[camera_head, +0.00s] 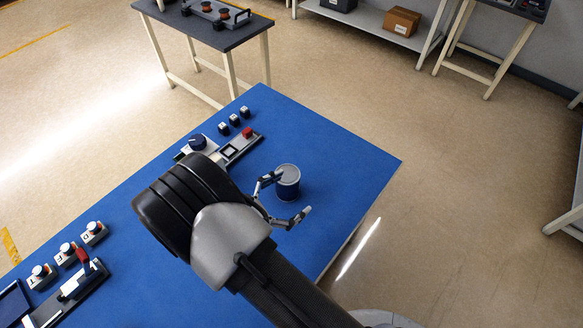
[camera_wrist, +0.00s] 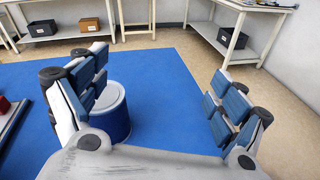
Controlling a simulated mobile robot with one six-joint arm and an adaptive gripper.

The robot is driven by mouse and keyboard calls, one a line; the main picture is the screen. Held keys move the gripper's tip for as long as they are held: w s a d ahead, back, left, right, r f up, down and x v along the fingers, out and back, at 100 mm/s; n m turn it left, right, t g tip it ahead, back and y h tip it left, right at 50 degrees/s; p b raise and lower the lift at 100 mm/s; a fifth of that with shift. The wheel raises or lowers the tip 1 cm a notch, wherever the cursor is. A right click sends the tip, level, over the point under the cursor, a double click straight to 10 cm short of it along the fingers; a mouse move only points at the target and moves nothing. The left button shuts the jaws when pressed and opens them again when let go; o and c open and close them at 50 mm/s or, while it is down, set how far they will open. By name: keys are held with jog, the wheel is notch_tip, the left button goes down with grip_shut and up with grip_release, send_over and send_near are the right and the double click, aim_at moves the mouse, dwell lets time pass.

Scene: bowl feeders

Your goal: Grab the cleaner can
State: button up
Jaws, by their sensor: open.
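The cleaner can (camera_head: 288,183) is a short blue cylinder with a light grey lid, standing upright on the blue table (camera_head: 345,165). In the wrist view the can (camera_wrist: 117,122) stands left of centre, partly hidden behind the left finger. My gripper (camera_head: 288,198) is open and low over the table, close to the can. In the wrist view my gripper (camera_wrist: 160,95) has its fingers wide apart. The can appears by the left finger, with bare table in front of the right finger. I cannot tell whether the left finger touches the can.
A panel with a blue knob (camera_head: 197,142) and a red button (camera_head: 247,132) lies left of the can, with small black switches (camera_head: 234,121) behind it. More controls (camera_head: 67,249) sit at the lower left. The table right of the can is clear up to its edge.

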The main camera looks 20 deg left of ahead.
aim_at(282, 187)
jog(key=s+a+f+n+t+y, duration=0.1)
jog(key=a+f+n+y, duration=0.1)
jog(key=f, duration=0.1)
jog(key=s+a+f+n+t+y, duration=0.1)
jog(key=s+a+f+n+y, duration=0.1)
jog(key=f, duration=0.1)
jog(key=s+a+f+n+t+y, duration=0.1)
jog(key=s+a+f+n+t, duration=0.1)
jog(key=f+n, duration=0.1)
jog(key=shift+s+a+f+y, duration=0.2)
jog(key=shift+s+a+y, duration=0.05)
jog(key=shift+a+y, duration=0.15)
jog(key=shift+w+a+f, duration=0.1)
jog(key=shift+f, duration=0.1)
jog(key=w, duration=0.3)
jog(key=w+d, duration=0.1)
jog(key=w, duration=0.3)
jog(key=w+d+b, duration=0.1)
jog(key=w, duration=0.3)
jog(key=shift+w+d+r+b, duration=0.1)
jog(key=shift+w+d+b, duration=0.1)
jog(key=shift+w, duration=0.75)
jog(key=shift+w+d+r+b, duration=0.1)
jog(key=shift+w+b, duration=0.05)
jog(key=shift+w, duration=0.8)
jog(key=shift+w+d+r+b, duration=0.1)
jog(key=shift+w+b, duration=0.1)
jog(key=shift+w, duration=0.75)
jog(key=c, duration=1.5)
jog(key=shift+c, duration=0.4)
